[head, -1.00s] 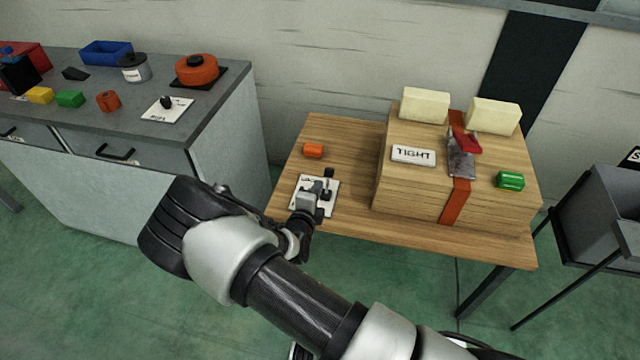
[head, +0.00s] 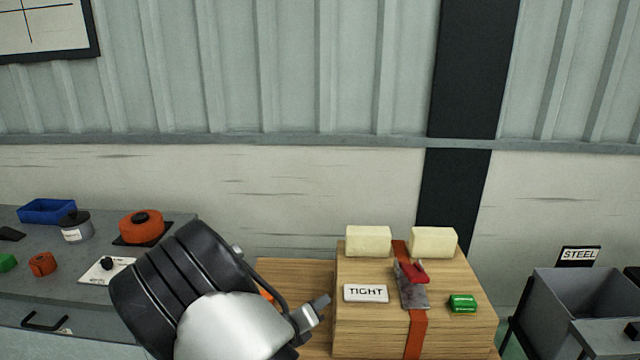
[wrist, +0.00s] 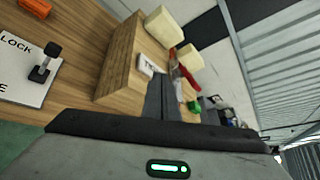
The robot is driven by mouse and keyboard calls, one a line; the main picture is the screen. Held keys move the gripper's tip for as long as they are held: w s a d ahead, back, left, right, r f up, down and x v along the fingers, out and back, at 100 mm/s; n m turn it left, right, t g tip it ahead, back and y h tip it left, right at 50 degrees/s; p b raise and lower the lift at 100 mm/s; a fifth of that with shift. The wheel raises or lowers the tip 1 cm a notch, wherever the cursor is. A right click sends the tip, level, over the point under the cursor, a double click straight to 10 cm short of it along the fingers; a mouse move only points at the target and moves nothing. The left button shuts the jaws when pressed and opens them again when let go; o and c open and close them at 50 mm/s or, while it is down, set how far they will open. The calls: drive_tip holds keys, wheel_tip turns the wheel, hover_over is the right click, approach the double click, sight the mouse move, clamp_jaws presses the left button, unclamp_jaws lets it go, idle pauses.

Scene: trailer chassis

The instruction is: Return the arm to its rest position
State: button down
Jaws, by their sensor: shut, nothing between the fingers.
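My gripper (head: 318,304) shows at the lower middle of the head view, at the end of my bent arm. It is shut and empty, held up just left of the wooden block. In the wrist view, the dark closed fingers (wrist: 162,98) point toward the wooden block (wrist: 122,62). No object is between or touching the fingertips as far as I can see.
The wooden block (head: 350,328) on the wooden table (head: 290,270) carries two cream blocks, a TIGHT plate (head: 366,293), an orange strap (head: 415,335) and a green block (head: 462,304). A grey bench (head: 170,232) stands left; a STEEL bin (head: 575,300) stands right.

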drive_tip(key=s+d+r+m+g+p, duration=0.1)
drive_tip(key=s+d+r+m+g, duration=0.4)
drive_tip(key=d+r+m, duration=0.4)
drive_tip(key=s+d+r+m+g+p, duration=0.1)
drive_tip(key=s+d+r+m+g, duration=0.2)
drive_tip(key=s+d+r+m, duration=0.7)
drive_tip(key=s+a+r+m+y+p, duration=0.1)
drive_tip(key=s+a+r+m+y, duration=0.1)
drive_tip(key=s+r+m, duration=0.4)
drive_tip(key=s+a+r+m+t+y+p, duration=0.1)
drive_tip(key=s+a+r+m+y+p, duration=0.1)
drive_tip(key=s+r+m+y, duration=0.3)
drive_tip(key=s+r+m, duration=0.1)
drive_tip(key=s+m, duration=0.3)
drive_tip(key=m, duration=0.5)
drive_tip(key=shift+a+m+p, duration=0.15)
drive_tip(key=shift+m+p, duration=0.15)
drive_tip(key=shift+s+r, duration=0.1)
